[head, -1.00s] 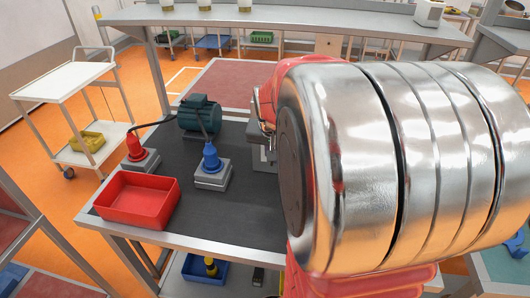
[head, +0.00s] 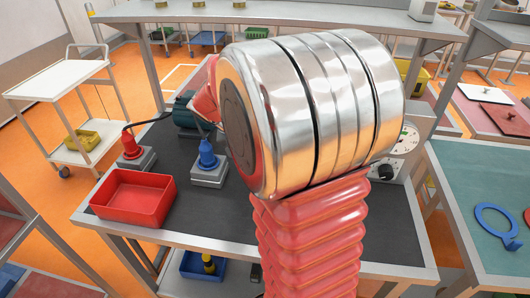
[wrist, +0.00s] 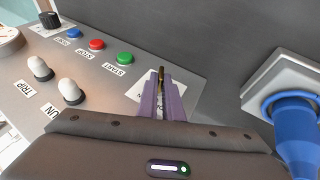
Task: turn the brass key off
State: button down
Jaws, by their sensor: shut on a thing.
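The brass key (wrist: 161,75) stands at a white label plate (wrist: 143,88) on the grey control panel (wrist: 95,78) in the wrist view. Its narrow edge points up in the picture. My gripper (wrist: 163,92) has purple fingers, one on each side of the key, and is shut on it. The fingers cover the key's lower part and most of the label, so I cannot read which position the key is in. In the head view my arm hides the key and gripper; only the panel's right end (head: 397,160) shows, with a dial and a black knob.
Left of the key are green (wrist: 124,58), red (wrist: 96,44) and blue (wrist: 74,33) buttons and two white toggles (wrist: 68,90). A blue connector (wrist: 295,115) stands close on the right. A red tray (head: 133,196) sits at the bench's front left.

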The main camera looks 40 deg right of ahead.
jog(key=shift+f+g+h, duration=0.1)
jog(key=shift+g+h, duration=0.2)
jog(key=shift+g, duration=0.1)
jog(key=c, duration=1.9)
grip_release()
jog(key=v, duration=1.4)
jog(key=shift+d, duration=0.1)
